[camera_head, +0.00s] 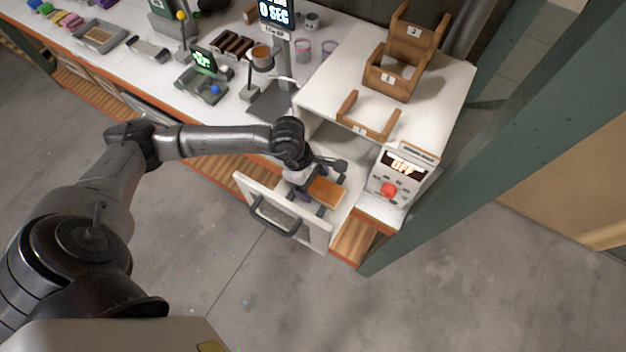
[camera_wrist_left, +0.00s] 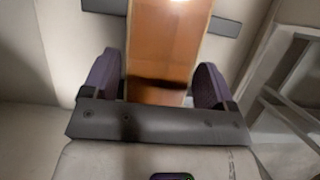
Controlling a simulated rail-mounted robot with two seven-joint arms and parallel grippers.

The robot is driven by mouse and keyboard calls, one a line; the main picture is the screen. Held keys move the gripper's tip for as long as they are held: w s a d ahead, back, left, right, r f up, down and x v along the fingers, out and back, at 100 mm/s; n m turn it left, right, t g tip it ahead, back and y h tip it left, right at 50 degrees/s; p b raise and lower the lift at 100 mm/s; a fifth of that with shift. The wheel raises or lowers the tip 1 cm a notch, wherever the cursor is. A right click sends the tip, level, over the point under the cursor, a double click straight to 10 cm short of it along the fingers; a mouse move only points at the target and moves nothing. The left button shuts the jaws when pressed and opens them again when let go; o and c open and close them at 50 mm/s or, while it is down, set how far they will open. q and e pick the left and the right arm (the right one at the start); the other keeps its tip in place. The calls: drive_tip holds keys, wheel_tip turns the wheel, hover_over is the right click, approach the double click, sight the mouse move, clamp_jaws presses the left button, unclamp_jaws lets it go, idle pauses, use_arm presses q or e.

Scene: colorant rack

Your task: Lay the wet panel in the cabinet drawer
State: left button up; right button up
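The wet panel (camera_head: 326,191), a flat orange-brown plate, lies inside the open cabinet drawer (camera_head: 293,222), over dark support bars. My left gripper (camera_head: 305,183) is down in the drawer at the panel's left end. In the left wrist view the panel (camera_wrist_left: 165,45) runs away from between the two purple-padded fingers (camera_wrist_left: 158,85). The fingers stand wide apart, one along each side of the panel, with thin gaps visible, so the gripper looks open. The panel's near end is partly hidden behind the gripper. My right gripper is not in view.
The drawer front has a dark handle (camera_head: 274,219). The white cabinet top (camera_head: 440,85) carries wooden holders (camera_head: 392,78) above the drawer. A control box (camera_head: 401,176) reading OFF, with a red button, stands right of the drawer. A green post (camera_head: 480,140) rises farther right.

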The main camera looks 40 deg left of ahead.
use_arm(q)
drive_tip(key=shift+o, duration=1.2)
drive_tip(key=shift+r, duration=0.1)
drive_tip(key=shift+a+r, duration=0.1)
drive_tip(key=shift+r, duration=0.15)
drive_tip(key=v, duration=1.1)
drive_tip(key=shift+a+r, duration=0.2)
drive_tip(key=shift+r, duration=0.1)
drive_tip(key=shift+s+d, duration=0.1)
